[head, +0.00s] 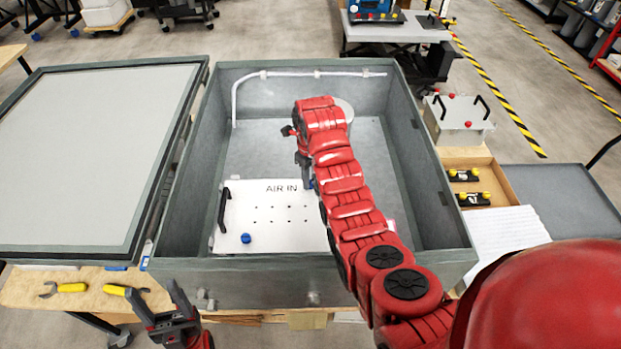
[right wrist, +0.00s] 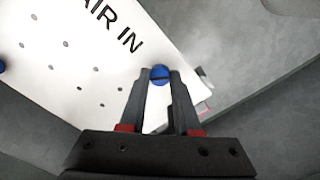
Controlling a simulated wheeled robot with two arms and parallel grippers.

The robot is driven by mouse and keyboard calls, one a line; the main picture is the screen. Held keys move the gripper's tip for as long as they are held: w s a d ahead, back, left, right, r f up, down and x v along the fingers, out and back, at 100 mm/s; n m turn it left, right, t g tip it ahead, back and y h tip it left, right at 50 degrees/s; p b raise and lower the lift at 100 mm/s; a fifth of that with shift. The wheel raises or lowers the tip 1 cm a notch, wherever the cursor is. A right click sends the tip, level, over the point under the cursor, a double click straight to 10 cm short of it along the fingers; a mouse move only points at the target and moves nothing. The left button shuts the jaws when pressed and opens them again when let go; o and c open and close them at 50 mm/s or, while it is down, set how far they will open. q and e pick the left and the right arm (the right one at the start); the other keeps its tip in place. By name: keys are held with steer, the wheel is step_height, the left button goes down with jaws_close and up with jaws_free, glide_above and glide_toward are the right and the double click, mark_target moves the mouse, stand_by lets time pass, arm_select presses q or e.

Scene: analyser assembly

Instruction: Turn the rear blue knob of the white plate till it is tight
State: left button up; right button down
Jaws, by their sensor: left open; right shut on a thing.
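The white plate (head: 270,222), marked AIR IN, lies on the floor of the grey box; it also shows in the right wrist view (right wrist: 85,60). Its rear blue knob (right wrist: 160,75) sits between the fingertips of my right gripper (right wrist: 160,77), which is shut on it. In the head view my right arm hides most of that knob and the plate's right side. A second blue knob (head: 246,238) is at the plate's front left; a bit of it shows at the left edge of the right wrist view. My left gripper (head: 172,310) is open and empty, in front of the box.
The grey box's walls (head: 185,185) stand around the plate. A black handle (head: 224,210) is at the plate's left edge. A white pipe (head: 300,73) runs along the rear wall. The large lid (head: 90,150) lies left; yellow-handled tools (head: 70,287) lie at the front left.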

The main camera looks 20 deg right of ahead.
steer(key=shift+w+r+m, duration=0.2)
steer(key=shift+w+m, duration=0.05)
steer(key=shift+m, duration=0.65)
steer(key=shift+m+b, duration=0.6)
steer(key=shift+m, duration=0.1)
steer(key=shift+f+m+b, duration=0.1)
steer(key=shift+m+b, duration=0.5)
steer(key=shift+b, duration=0.15)
steer(key=shift+s+a+m+b, duration=0.1)
steer(key=shift+a+m+b, duration=0.1)
steer(key=shift+m+b, duration=0.3)
steer(key=shift+d+m+b, duration=0.2)
steer(key=shift+m+b, duration=0.3)
steer(key=shift+b, duration=0.35)
steer(key=shift+s, duration=0.1)
steer(key=c, duration=0.6)
jaws_free()
